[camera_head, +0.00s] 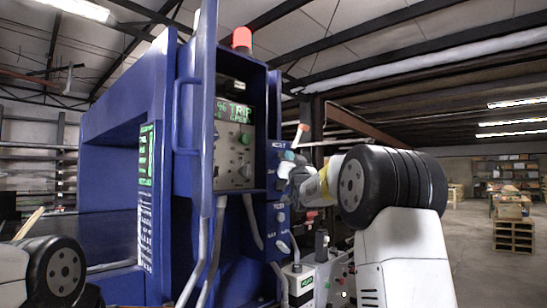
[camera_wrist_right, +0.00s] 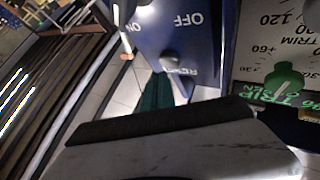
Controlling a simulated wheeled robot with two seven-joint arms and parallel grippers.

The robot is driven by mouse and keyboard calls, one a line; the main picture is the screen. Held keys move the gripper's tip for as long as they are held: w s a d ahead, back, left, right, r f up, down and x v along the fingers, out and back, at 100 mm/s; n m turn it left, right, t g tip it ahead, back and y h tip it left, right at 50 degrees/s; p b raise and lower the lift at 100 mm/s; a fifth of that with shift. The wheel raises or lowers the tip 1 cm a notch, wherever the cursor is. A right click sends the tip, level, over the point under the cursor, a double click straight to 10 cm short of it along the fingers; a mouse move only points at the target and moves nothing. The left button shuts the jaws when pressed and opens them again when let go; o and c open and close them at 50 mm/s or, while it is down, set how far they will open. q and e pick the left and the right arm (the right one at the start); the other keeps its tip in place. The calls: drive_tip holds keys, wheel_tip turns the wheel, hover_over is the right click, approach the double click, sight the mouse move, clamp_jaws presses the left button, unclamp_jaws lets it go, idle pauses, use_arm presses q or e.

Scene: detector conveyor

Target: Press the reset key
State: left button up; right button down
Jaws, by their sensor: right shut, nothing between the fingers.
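The blue machine (camera_head: 205,150) has a narrow side panel with a label, partly readable as RESET in the right wrist view. There a grey rounded key (camera_wrist_right: 174,61) sits beside that label. My right gripper (camera_head: 289,160) is shut and empty, at the upper part of this side panel; it hides the key in the head view. In the right wrist view its dark teal fingers (camera_wrist_right: 160,84) point at the panel with their tips close to the key. I cannot tell whether they touch it. My left arm shows at the lower left, but its gripper is out of view.
The recessed control panel (camera_head: 234,142) has a green display (camera_head: 236,111) reading TRIP, and knobs. A red beacon (camera_head: 242,38) stands on top. Cables (camera_head: 212,245) hang below. Pallets (camera_head: 513,235) stand far right on open floor.

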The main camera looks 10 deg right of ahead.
drive_tip(key=shift+w+a, duration=0.1)
drive_tip(key=shift+w+a, duration=0.2)
drive_tip(key=shift+w, duration=0.05)
drive_tip(key=shift+w+a, duration=0.3)
drive_tip(key=shift+w, duration=0.05)
idle(0.8)
idle(0.3)
drive_tip(key=shift+s+d, duration=0.55)
drive_tip(key=shift+s, duration=0.15)
drive_tip(key=s+d, duration=0.1)
drive_tip(key=s, duration=0.1)
drive_tip(key=s+d, duration=0.2)
idle(0.3)
idle(0.5)
